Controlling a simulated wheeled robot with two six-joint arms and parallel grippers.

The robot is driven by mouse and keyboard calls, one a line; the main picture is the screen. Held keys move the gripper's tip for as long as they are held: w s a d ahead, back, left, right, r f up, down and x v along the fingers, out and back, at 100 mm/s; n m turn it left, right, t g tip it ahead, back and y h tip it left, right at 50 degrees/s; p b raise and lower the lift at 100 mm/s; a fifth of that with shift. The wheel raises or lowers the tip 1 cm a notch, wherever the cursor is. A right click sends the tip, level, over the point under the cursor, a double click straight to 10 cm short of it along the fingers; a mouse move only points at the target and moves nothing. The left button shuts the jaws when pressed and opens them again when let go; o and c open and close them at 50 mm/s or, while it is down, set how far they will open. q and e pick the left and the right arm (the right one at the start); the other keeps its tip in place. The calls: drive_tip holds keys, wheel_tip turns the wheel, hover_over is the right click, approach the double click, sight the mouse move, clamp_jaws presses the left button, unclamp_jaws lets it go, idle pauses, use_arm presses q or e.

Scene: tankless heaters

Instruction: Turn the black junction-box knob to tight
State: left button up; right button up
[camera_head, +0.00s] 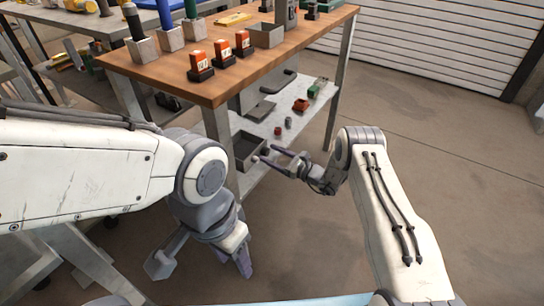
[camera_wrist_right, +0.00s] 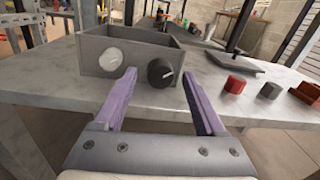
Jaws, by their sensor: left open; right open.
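The black knob (camera_wrist_right: 160,72) is on the front face of a grey open-topped junction box (camera_wrist_right: 96,72) in the right wrist view. Its white mark points roughly right. A pale round dial (camera_wrist_right: 111,59) is left of it on the same face. My right gripper (camera_wrist_right: 158,75) is open, its purple fingers on either side of the knob in the picture; I cannot tell whether they touch it. In the head view the right gripper (camera_head: 273,157) reaches to the box (camera_head: 247,150) on the lower shelf. My left gripper (camera_head: 243,264) is low, away from the bench; its finger gap is hard to see.
The box stands on a grey lower shelf (camera_head: 262,124) under a wooden bench top (camera_head: 190,75). Red (camera_wrist_right: 234,85) and grey (camera_wrist_right: 270,91) small cylinders and an orange-red part (camera_wrist_right: 306,93) lie right of it. Bench legs flank the shelf. The floor at right is clear.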

clamp_jaws()
drive_tip(key=m, duration=0.5)
drive_tip(key=shift+m, duration=0.3)
unclamp_jaws()
drive_tip(key=p+v, duration=0.2)
drive_tip(key=v, duration=0.8)
drive_tip(key=shift+s+d+r, duration=0.15)
drive_tip(key=shift+s+d, duration=0.05)
